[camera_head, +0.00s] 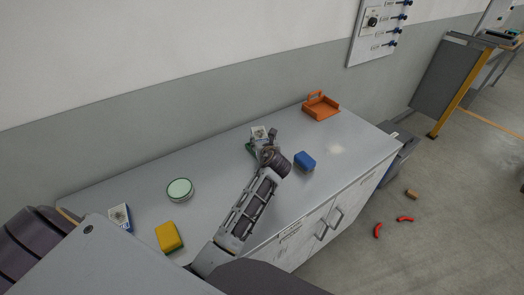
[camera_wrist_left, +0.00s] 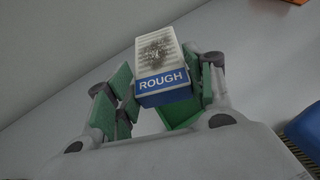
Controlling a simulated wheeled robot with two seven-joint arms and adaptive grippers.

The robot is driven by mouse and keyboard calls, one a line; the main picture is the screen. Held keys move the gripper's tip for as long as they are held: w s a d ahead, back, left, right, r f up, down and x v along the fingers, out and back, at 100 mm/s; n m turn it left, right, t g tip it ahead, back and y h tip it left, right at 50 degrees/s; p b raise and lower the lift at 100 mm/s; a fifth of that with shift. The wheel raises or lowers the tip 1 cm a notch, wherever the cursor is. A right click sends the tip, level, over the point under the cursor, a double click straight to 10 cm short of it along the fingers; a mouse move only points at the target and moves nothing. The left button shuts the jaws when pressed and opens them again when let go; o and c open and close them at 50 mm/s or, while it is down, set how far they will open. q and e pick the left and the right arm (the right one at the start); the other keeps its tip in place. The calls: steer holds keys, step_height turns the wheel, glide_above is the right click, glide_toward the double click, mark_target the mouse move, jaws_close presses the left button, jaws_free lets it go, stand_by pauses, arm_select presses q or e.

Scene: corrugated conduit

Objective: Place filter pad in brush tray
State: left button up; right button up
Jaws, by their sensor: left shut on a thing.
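A small block with a white, dark-smudged top and a blue side marked "ROUGH", apparently the filter pad, is between the green fingers of my left gripper (camera_wrist_left: 155,100). In the wrist view the pad (camera_wrist_left: 162,68) is tilted and the fingers are shut on it. In the head view my left gripper (camera_head: 257,146) is over the back middle of the counter, with the pad (camera_head: 259,132) at its tip. An orange tray with a raised handle (camera_head: 321,110), apparently the brush tray, stands at the counter's back right, apart from the gripper. My right gripper is not in view.
A pale patch (camera_head: 335,149) lies before the orange tray.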

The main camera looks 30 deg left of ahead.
arm_select(q)
steer(key=shift+f, duration=0.55)
steer(key=shift+f, duration=1.85)
steer(key=shift+f, duration=0.15)
steer(key=o, duration=1)
steer(key=shift+o, duration=0.2)
steer(key=v, duration=1.2)
